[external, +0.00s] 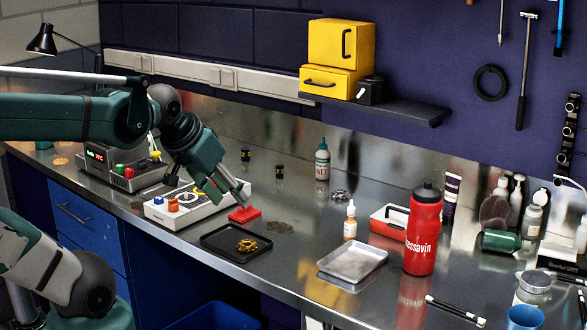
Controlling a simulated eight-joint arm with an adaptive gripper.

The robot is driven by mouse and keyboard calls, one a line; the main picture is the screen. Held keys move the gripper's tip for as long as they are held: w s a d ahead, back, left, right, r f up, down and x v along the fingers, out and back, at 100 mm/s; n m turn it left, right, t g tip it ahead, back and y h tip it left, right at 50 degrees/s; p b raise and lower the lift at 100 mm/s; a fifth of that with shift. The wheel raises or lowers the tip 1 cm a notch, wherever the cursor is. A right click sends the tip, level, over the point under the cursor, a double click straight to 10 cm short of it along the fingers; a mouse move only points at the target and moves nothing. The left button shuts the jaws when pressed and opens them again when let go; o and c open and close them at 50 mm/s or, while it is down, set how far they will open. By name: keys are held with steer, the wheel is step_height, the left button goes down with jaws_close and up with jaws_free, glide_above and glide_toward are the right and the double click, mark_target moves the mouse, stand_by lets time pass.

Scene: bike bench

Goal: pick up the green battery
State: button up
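A green cylinder (501,241) lies on its side at the right of the metal bench, among bottles; it may be the green battery, but no label is readable. My gripper (236,196) points down and to the right at the left-centre of the bench, far from the green cylinder. Its fingertips are close to a small red block (245,214); whether they touch it cannot be told. How far apart the fingers are cannot be made out.
A black tray (212,237) with a gold gear, a silver tray (336,275), a red toolbox (380,214) and a tall red bottle (421,247) stand between. A white button box (160,212) is by my gripper. A shelf (409,108) overhangs the back.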

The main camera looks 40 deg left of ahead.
steer(key=shift+c, duration=0.5)
steer(key=w+a+r+n+g+p, duration=0.1)
steer(key=w+a+r+n+p, duration=0.25)
steer(key=w+a, duration=0.45)
steer(key=w+a+r+n+g+y+p, duration=0.1)
steer(key=w+a+r+n+g+p, duration=0.15)
steer(key=w+a+r, duration=0.45)
steer(key=w+a+r+n+p, duration=0.2)
steer(key=w+a+n+p, duration=0.25)
steer(key=w, duration=0.65)
steer(key=w+a+f+n+g+p, duration=0.1)
steer(key=w+a+f+n+p, duration=0.1)
steer(key=a, duration=0.8)
steer(key=w+a+f+n+g+p, duration=0.1)
steer(key=w+a+f+n+p, duration=0.2)
steer(key=w+a+f, duration=0.3)
steer(key=w+a+f+n+g+h+p, duration=0.1)
steer(key=w+a+f+n+p, duration=0.2)
steer(key=a, duration=1.3)
steer(key=shift+w+a+f+n+g, duration=0.1)
steer(key=shift+w+f+n+g, duration=0.1)
steer(key=shift+w+f, duration=0.45)
steer(key=shift+w+f+n+g, duration=0.15)
steer(key=shift+w+f, duration=0.2)
steer(key=shift+f, duration=0.5)
steer(key=shift+a+f, duration=0.3)
